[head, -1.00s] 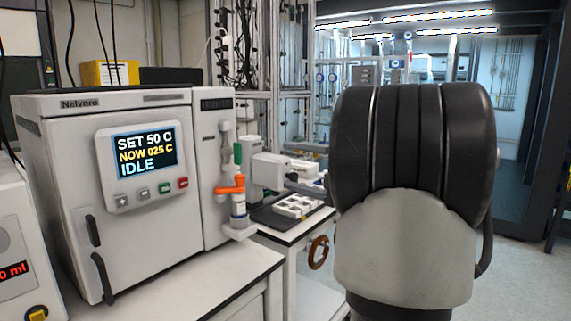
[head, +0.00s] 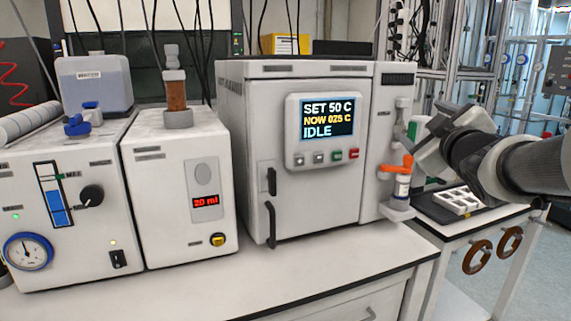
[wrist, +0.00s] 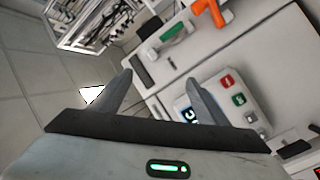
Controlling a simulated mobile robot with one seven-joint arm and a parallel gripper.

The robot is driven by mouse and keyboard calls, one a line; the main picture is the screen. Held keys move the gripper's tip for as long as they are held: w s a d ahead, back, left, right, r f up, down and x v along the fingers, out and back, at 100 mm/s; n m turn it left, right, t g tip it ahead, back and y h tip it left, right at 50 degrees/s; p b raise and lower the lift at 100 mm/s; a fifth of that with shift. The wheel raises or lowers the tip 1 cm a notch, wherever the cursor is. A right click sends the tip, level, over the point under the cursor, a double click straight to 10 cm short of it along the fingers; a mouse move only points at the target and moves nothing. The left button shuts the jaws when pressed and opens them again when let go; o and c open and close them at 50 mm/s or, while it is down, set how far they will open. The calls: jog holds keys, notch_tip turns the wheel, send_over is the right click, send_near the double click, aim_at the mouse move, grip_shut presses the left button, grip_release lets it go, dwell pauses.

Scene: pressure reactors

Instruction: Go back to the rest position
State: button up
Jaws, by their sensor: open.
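My gripper (wrist: 160,96) shows in the wrist view with its two fingers spread apart and nothing between them. In the head view my arm comes in from the right. The gripper end (head: 428,128) is beside the right side of the white Nelvoro-type reactor cabinet (head: 240,150), near the orange-handled valve (head: 395,168); its fingertips are hard to make out there. The cabinet's screen (head: 328,118) reads SET 50 C, NOW 025 C, IDLE, and its door is shut. The orange handle also shows in the wrist view (wrist: 205,10), beyond the fingers and apart from them.
A white pump unit (head: 175,190) reading 20 ml and a gauge unit (head: 70,215) stand left of the cabinet. A side table at right holds a white compartmented tray (head: 457,202). The front of the bench (head: 330,280) is clear.

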jog(key=s+a+f+m+g+y, duration=0.1)
jog(key=s+a+f+m+g, duration=0.45)
jog(key=s+f, duration=0.7)
jog(key=s+a+f+m+g+y, duration=0.1)
jog(key=s+a+f+m+g, duration=0.1)
jog(key=s+a+f+g, duration=1.05)
jog(key=s+d+r+t+p, duration=0.1)
jog(key=d+r+t+p, duration=0.1)
jog(key=r+p, duration=1.1)
jog(key=s+d+r+t+p, duration=0.1)
jog(key=s+r+t+p, duration=0.1)
jog(key=r+p, duration=1.1)
notch_tip(320, 180, up, 3)
jog(key=shift+d+f+t, duration=0.2)
jog(key=shift+d+t, duration=0.15)
jog(key=shift+t, duration=0.35)
